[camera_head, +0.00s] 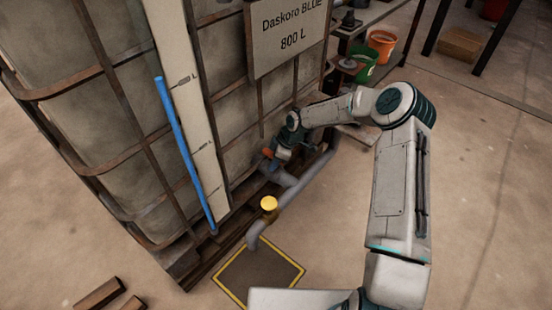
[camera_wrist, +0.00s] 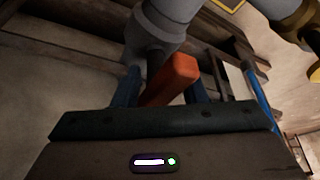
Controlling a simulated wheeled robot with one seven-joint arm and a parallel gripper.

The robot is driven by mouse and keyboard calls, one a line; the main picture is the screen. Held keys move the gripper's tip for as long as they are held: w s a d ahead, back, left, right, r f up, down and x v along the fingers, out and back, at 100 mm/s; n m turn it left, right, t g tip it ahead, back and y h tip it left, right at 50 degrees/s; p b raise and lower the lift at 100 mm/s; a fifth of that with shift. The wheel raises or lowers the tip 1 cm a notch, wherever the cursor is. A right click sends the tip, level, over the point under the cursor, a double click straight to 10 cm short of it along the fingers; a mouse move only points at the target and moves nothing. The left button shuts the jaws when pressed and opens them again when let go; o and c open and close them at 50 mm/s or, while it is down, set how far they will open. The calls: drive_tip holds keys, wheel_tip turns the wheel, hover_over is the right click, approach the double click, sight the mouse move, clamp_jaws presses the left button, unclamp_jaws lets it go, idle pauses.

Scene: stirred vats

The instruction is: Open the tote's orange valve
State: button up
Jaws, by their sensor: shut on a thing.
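The tote (camera_head: 130,120) is a large caged container with a sign reading "Daskoro BLUE 800 L". Its orange valve handle shows as a small orange spot (camera_head: 267,153) low on the tote's front in the head view. In the wrist view the orange handle (camera_wrist: 172,80) lies between the two blue fingers of my gripper (camera_wrist: 163,88), beside a grey pipe body (camera_wrist: 155,35). My gripper is shut on the handle. In the head view my gripper (camera_head: 272,162) is partly hidden by my wrist.
A grey pipe (camera_head: 290,198) with a yellow cap (camera_head: 269,203) runs along the tote's base and bends down at a yellow-edged floor plate (camera_head: 260,277). A blue tube (camera_head: 185,150) stands on the tote's front. Orange (camera_head: 381,45) and green (camera_head: 363,72) buckets stand behind my arm. Floor at right is clear.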

drive_tip(key=shift+s+a+n, duration=0.15)
drive_tip(key=shift+a+n, duration=0.15)
drive_tip(key=o, duration=0.9)
drive_tip(key=shift+d, duration=0.2)
drive_tip(key=p+v, duration=0.3)
drive_tip(key=v, duration=1)
drive_tip(key=shift+r, duration=0.4)
